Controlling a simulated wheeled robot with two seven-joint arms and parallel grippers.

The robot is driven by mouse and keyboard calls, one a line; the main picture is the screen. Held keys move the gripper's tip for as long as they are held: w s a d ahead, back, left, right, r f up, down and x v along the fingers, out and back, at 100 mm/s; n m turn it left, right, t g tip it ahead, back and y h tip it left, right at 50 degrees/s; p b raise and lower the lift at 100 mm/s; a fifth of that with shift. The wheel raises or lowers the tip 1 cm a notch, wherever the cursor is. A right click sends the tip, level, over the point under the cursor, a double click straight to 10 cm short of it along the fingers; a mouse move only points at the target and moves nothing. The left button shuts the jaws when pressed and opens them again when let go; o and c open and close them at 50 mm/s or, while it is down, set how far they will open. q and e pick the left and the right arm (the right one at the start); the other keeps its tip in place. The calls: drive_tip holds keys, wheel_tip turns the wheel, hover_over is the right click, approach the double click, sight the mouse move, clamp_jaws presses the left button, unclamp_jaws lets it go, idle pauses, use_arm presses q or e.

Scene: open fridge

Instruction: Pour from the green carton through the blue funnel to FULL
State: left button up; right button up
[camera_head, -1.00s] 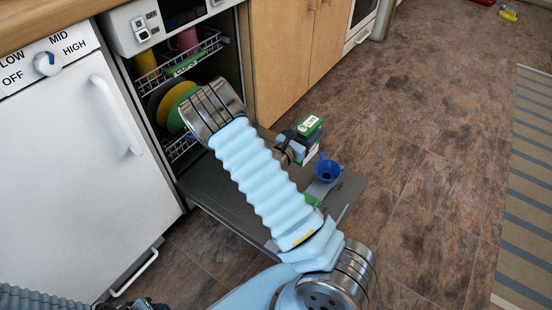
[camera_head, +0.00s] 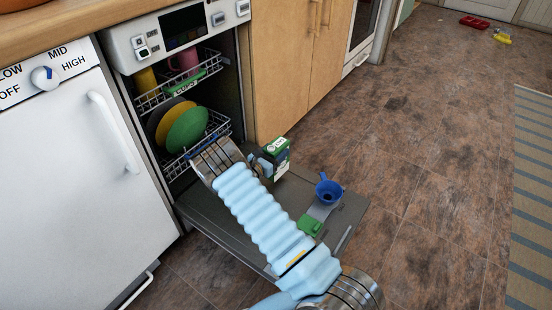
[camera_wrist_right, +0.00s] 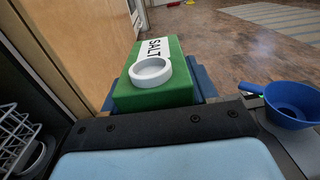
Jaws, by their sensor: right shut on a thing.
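The green carton (camera_head: 277,150) has a white label reading SALT and a white ring-shaped spout, which shows in the wrist view (camera_wrist_right: 150,72). It looks about upright above the dark open door. My right gripper (camera_head: 262,168) is shut on the carton; its dark blue fingers show beside the carton in the wrist view. The blue funnel (camera_head: 328,191) is on the open door, to the right of and apart from the carton. It also shows at the right of the wrist view (camera_wrist_right: 292,106). What is under the funnel and any fill level are hidden. My left gripper is not in view.
The dark door (camera_head: 240,222) is folded down from an open appliance with racks, plates (camera_head: 187,130) and a CUPS label. A small green block (camera_head: 311,225) lies near the funnel on a grey strip. A wooden cabinet (camera_head: 285,65) stands behind. Brown floor is free at right.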

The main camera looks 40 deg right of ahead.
drive_tip(key=shift+w+f, duration=0.2)
drive_tip(key=shift+f, duration=1.3)
drive_tip(key=shift+f+b, duration=0.2)
drive_tip(key=shift+b, duration=0.2)
drive_tip(key=o, duration=1.5)
drive_tip(key=shift+c, duration=0.2)
drive_tip(key=shift+s+r+p, duration=0.1)
drive_tip(key=shift+p, duration=0.25)
drive_tip(key=w+v, duration=0.1)
drive_tip(key=v, duration=1.2)
drive_tip(key=shift+a, duration=0.5)
